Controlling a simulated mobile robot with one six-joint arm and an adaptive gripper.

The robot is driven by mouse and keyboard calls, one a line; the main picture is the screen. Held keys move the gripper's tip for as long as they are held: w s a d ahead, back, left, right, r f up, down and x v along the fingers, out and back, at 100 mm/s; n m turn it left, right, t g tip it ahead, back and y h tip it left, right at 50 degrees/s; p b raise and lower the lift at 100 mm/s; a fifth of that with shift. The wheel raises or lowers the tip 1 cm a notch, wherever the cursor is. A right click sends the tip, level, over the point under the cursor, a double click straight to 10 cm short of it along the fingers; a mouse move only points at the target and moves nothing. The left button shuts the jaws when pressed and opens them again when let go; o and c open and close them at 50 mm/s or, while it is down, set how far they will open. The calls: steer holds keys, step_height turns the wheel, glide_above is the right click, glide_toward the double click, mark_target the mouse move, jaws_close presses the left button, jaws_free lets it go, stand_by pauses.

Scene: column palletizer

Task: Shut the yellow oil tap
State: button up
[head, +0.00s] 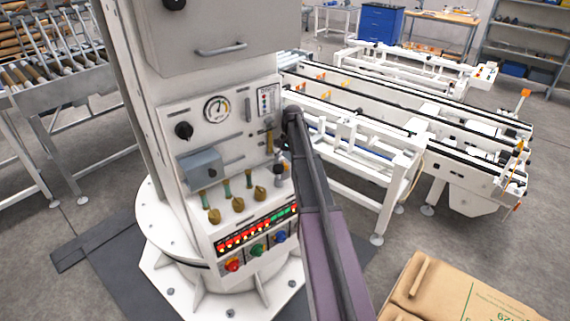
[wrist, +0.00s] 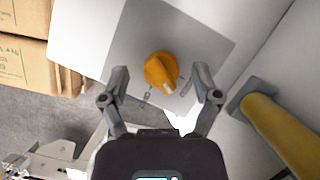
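A yellow-orange tap knob (wrist: 158,66) sits on a grey plate (wrist: 200,35) on a white surface in the wrist view. Its narrow end points down and slightly right, between small dark markings on the plate that are too small to read. My gripper (wrist: 160,82) is open, with one finger on each side of the knob in the picture. Gaps show between the knob and both fingers, and nothing is held. In the head view my arm covers the right edge of the control panel (head: 232,147), and I cannot make out the knob or my fingertips there.
A thick yellow bar (wrist: 285,130) runs close to the right finger. Cardboard boxes (wrist: 22,75) are at the left of the wrist view. In the head view, a white conveyor (head: 400,125) stands behind my arm and a carton (head: 470,295) lies at the lower right.

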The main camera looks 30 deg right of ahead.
steer(key=shift+m, duration=0.3)
steer(key=m+t, duration=0.1)
steer(key=m, duration=0.1)
steer(key=m+t+y, duration=0.1)
steer(key=m, duration=0.2)
steer(key=shift+s, duration=0.1)
steer(key=m+t, duration=0.1)
steer(key=m, duration=0.2)
steer(key=m+t, duration=0.1)
steer(key=m, duration=0.2)
steer(key=shift+s+t, duration=0.15)
steer(key=shift+t, duration=0.15)
steer(key=shift+d+r+p, duration=0.2)
steer(key=shift+r+p, duration=0.45)
steer(key=p+v, duration=1.2)
steer(key=v, duration=0.1)
steer(key=s+a+f+n+h+b, duration=0.1)
steer(key=s+a+f+n+b, duration=0.1)
steer(key=s+a+n, duration=0.4)
steer(key=s+a+f+n+g+h+b, duration=0.1)
steer(key=s+a+n, duration=0.4)
steer(key=a, duration=0.8)
steer(key=s+a+f+n+h+b, duration=0.2)
steer(key=s+a+n, duration=0.4)
steer(key=a, duration=0.3)
steer(key=shift+s+a+f+n+g+b, duration=0.35)
steer(key=shift+f+n+b, duration=0.3)
steer(key=shift+f+n, duration=0.4)
steer(key=shift+w+d+f, duration=0.1)
steer(key=shift+f, duration=0.05)
